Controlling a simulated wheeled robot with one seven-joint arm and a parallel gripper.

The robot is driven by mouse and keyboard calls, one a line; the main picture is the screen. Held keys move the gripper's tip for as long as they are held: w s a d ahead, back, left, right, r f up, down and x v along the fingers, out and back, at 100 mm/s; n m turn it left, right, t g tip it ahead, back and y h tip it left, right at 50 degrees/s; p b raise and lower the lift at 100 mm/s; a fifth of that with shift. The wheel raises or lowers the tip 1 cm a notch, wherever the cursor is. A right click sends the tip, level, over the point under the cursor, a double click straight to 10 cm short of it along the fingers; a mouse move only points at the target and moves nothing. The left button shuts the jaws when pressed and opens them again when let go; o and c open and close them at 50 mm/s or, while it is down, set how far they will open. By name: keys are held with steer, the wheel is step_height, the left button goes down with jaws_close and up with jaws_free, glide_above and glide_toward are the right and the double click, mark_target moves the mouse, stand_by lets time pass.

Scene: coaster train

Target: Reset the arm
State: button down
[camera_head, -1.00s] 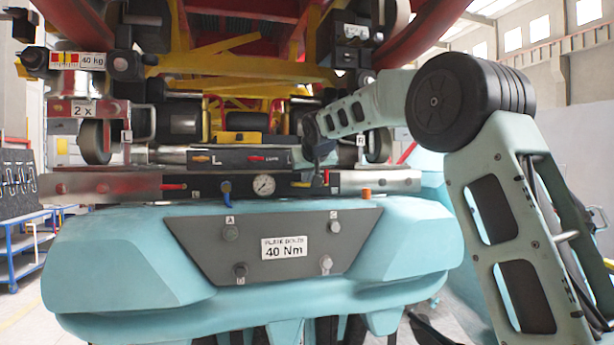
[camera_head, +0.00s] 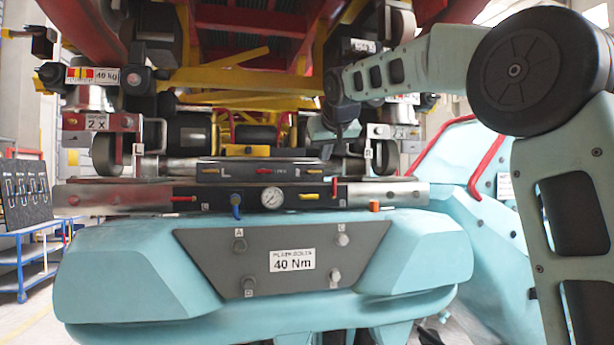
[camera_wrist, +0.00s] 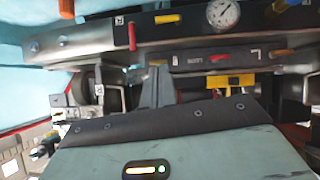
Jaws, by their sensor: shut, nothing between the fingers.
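My arm comes in from the right in the head view and reaches left to the coaster train's underside. My gripper (camera_head: 335,130) is at its end, small and partly dark, above the right end of the black valve panel (camera_head: 265,172). In the wrist view my gripper (camera_wrist: 156,86) points up the picture, its fingers together and empty. The panel with its red and yellow handles (camera_wrist: 185,58) lies beyond the fingertips. I cannot tell the exact gap between them.
Red rails and yellow beams (camera_head: 240,78) hang close overhead. A blue rack (camera_head: 30,250) stands far left.

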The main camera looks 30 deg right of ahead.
steer(key=shift+s+r, duration=0.1)
steer(key=shift+s, duration=0.05)
steer(key=s+a+f+n+g+y, duration=0.3)
steer(key=s+a+f, duration=0.3)
steer(key=a+f, duration=0.65)
steer(key=s+a+f+n+g+y, duration=0.2)
steer(key=s+a+f, duration=0.4)
steer(key=a+f, duration=0.6)
steer(key=s+a+f+n+g, duration=0.1)
steer(key=s+f+g, duration=0.1)
steer(key=s+f, duration=0.3)
steer(key=s+a+f+n+g, duration=0.2)
steer(key=s+f, duration=0.4)
steer(key=s, duration=0.7)
steer(key=s+a+f+n+g, duration=0.1)
steer(key=s+f, duration=0.4)
steer(key=s, duration=0.5)
steer(key=shift+a+f+n+g+h, duration=0.3)
steer(key=shift+a+n+g, duration=0.1)
steer(key=shift+a+n, duration=0.2)
